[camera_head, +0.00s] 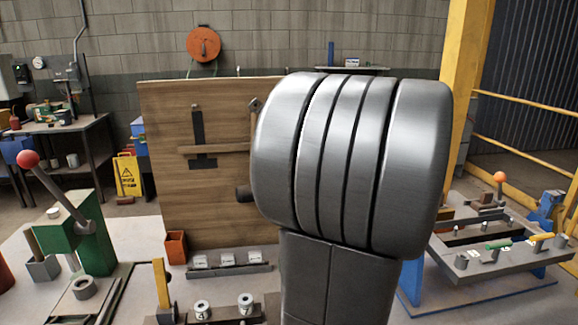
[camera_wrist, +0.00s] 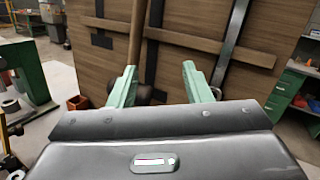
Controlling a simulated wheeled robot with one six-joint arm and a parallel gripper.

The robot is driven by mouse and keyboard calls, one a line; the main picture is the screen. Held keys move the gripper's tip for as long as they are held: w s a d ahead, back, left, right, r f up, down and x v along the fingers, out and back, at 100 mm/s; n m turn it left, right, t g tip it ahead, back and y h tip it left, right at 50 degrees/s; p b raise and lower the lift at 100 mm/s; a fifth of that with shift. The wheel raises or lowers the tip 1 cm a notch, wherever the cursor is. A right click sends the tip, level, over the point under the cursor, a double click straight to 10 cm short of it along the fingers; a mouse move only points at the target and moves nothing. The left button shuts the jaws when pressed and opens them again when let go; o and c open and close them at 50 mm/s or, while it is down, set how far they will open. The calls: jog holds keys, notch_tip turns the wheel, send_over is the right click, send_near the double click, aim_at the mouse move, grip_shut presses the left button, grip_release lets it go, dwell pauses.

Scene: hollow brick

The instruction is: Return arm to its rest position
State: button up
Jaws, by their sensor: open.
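My gripper (camera_wrist: 158,88) shows in the wrist view with its two pale green fingers apart and nothing between them. It faces the upright wooden board (camera_wrist: 180,72), with a wooden handle of a hung tool beyond the left finger. In the head view my grey arm link fills the middle right and hides my gripper and the right part of the wooden board (camera_head: 225,220).
A green lever press (camera_head: 92,240) with a red knob stands at left. An orange bin (camera_head: 176,247) sits by the board. A grey tool bench (camera_head: 490,262) and a yellow post (camera_head: 462,95) are at right. A yellow floor sign (camera_head: 128,175) stands behind.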

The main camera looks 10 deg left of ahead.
jog(key=shift+s+d, duration=0.6)
jog(key=shift+s, duration=0.35)
jog(key=f+p+x, duration=0.1)
jog(key=x, duration=1)
jog(key=shift+w+d, duration=0.3)
jog(key=shift+w, duration=0.1)
jog(key=shift+s, duration=0.2)
